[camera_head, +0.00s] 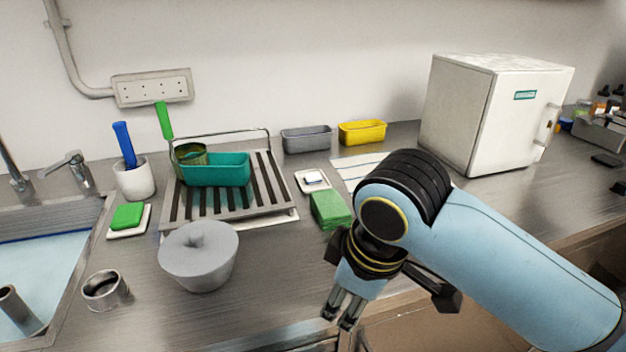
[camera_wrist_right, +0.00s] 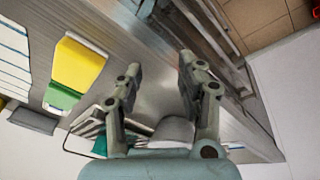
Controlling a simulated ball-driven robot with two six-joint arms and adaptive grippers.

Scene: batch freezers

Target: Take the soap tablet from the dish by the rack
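A small pale soap tablet (camera_head: 314,178) lies on a square white dish (camera_head: 322,187) just right of the rack (camera_head: 268,205). A second white dish (camera_head: 112,235) left of the rack holds a bright green block (camera_head: 127,215). My right gripper (camera_head: 341,315) hangs over the counter's front edge, nearer than the right-hand dish and apart from it. In the right wrist view its two fingers (camera_wrist_right: 158,75) stand apart with nothing between them. My left gripper is not in view.
A green sponge-like block (camera_head: 330,210) lies between my right gripper and the right-hand dish; its yellow side shows in the wrist view (camera_wrist_right: 75,65). A grey lidded pot (camera_head: 198,262) stands left. A striped cloth (camera_head: 358,170) and a white freezer (camera_head: 490,110) are to the right.

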